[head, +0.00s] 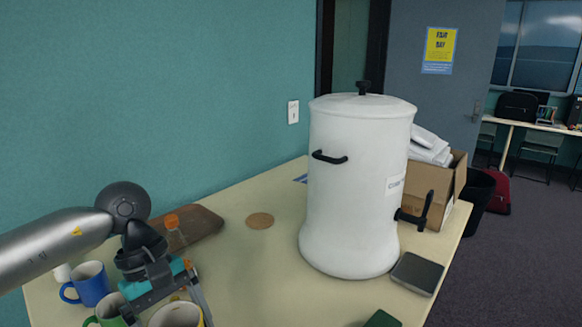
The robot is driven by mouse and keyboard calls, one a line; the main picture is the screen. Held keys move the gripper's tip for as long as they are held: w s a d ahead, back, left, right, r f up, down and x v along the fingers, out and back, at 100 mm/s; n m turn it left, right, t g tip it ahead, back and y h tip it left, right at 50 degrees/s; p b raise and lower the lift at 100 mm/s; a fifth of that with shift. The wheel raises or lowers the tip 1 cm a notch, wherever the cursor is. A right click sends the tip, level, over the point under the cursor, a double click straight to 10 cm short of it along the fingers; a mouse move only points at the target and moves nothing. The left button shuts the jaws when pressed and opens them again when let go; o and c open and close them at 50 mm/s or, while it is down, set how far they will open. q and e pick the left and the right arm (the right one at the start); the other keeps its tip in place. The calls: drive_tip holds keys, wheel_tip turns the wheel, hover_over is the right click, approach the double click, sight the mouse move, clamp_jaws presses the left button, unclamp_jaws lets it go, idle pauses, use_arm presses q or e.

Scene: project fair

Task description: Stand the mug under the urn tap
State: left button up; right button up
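The white urn (352,190) stands on the table with its black tap (414,214) facing right. A flat dark-rimmed grey plate (417,273) lies below the tap, with no mug on it. A yellowish mug (178,316), a green mug (106,312) and a blue mug (88,284) stand at the lower left; the yellowish and green ones are cut off by the picture's bottom edge. My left gripper (172,308) points down at the yellowish mug, its fingers spread wide with the mug between or just behind them. Contact cannot be made out. My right gripper is out of view.
A cardboard box (452,185) stands behind the urn. A dark green object (382,319) is at the front edge. The table's middle is clear.

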use_arm(q)
drive_tip(key=m, duration=0.2)
drive_tip(key=m+y+b, duration=0.1)
drive_tip(key=m, duration=0.1)
drive_tip(key=s+f+m+g, duration=0.1)
drive_tip(key=m, duration=0.1)
drive_tip(key=shift+d+f+y, duration=0.1)
drive_tip(key=shift+d+y, duration=0.2)
drive_tip(key=shift+y, duration=0.1)
drive_tip(key=m, duration=0.2)
drive_tip(key=s+m+y+b, duration=0.1)
drive_tip(key=shift+a+f+m+g, duration=0.1)
drive_tip(key=shift+f+m+g, duration=0.1)
drive_tip(key=shift+m+g, duration=0.2)
drive_tip(key=shift+w+a, duration=0.1)
